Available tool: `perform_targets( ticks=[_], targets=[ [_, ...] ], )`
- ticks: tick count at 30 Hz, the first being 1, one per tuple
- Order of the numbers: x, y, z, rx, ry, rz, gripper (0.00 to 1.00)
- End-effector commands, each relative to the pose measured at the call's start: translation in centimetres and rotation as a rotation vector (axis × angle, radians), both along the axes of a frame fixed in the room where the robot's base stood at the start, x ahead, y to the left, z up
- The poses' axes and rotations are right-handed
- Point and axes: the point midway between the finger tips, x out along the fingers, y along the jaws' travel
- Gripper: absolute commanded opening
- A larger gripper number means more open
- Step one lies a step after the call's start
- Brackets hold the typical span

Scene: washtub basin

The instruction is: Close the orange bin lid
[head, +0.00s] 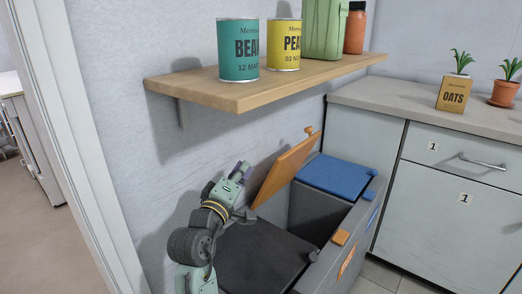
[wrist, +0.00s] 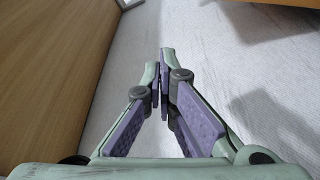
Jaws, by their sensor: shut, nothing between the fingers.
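The orange bin lid (head: 286,170) stands raised and tilted above its bin compartment in the head view, with a small tab at its upper edge. The open compartment (head: 312,215) below it looks dark and grey inside. My gripper (head: 243,168) is just left of the lid, on its wall side, and its fingers point upward. In the wrist view my gripper (wrist: 163,75) shows its fingertips together, with nothing between them. A brown panel (wrist: 60,60) fills the left of that view, likely the lid. I cannot tell whether the gripper touches the lid.
A blue lid (head: 333,174) is shut behind the open compartment, and a dark grey lid (head: 262,259) is shut in front. A wooden shelf (head: 240,93) with cans hangs above. White cabinets (head: 455,185) stand at right. The wall is close on the left.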

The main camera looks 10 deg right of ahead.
Motion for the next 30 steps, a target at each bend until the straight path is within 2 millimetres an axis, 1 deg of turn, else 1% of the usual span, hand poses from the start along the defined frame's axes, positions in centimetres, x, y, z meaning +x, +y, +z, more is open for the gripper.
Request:
perform_targets(
  ticks=[5, 8, 20, 21, 24, 30],
  targets=[
    [0.4, -0.5, 0.0, -0.001, 0.005, -0.006, 0.00],
    [1.4, -1.2, 0.2, -0.001, 0.005, -0.007, 0.00],
    [8.2, -5.8, 1.5, 0.001, 0.004, -0.004, 0.00],
    [8.0, -6.1, 1.1, 0.000, 0.005, -0.004, 0.00],
    [6.6, -6.9, 0.4, 0.000, 0.003, -0.003, 0.00],
    [5.5, -7.8, -0.3, -0.001, 0.002, -0.002, 0.00]
  ],
)
